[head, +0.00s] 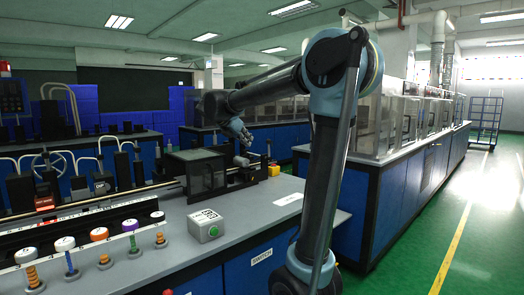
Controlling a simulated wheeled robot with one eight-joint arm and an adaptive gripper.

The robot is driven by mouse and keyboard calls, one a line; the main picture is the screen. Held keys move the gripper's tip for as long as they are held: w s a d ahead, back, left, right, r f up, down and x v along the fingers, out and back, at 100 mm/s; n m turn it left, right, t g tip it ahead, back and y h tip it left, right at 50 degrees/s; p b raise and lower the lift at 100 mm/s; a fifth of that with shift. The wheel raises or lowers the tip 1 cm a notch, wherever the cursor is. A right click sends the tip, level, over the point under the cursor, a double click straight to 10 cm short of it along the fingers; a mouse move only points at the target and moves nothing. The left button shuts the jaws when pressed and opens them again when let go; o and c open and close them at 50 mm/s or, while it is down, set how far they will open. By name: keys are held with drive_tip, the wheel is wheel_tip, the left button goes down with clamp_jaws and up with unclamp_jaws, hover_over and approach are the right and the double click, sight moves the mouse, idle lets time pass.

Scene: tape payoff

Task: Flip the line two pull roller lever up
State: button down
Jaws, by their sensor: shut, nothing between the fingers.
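My gripper (245,142) is shut and empty. It hangs at the end of my arm above the far right end of the near bench's machine line, over a dark roller assembly (243,171). I cannot tell whether it touches anything there. The line two pull roller lever cannot be made out for sure; it is too small or hidden near the gripper and the dark parts. No readable line number shows on that assembly.
A clear-sided guard box (195,174) stands left of my gripper. A grey box with a green button (205,226) sits on the near bench (255,217). Another bench with clear guards (400,155) is at right. Green floor beyond is open.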

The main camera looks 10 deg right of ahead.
drive_tip(key=shift+a, duration=0.15)
approach(269, 152)
drive_tip(key=shift+x, duration=2.2)
drive_tip(key=shift+f, duration=0.1)
drive_tip(key=shift+a, duration=0.2)
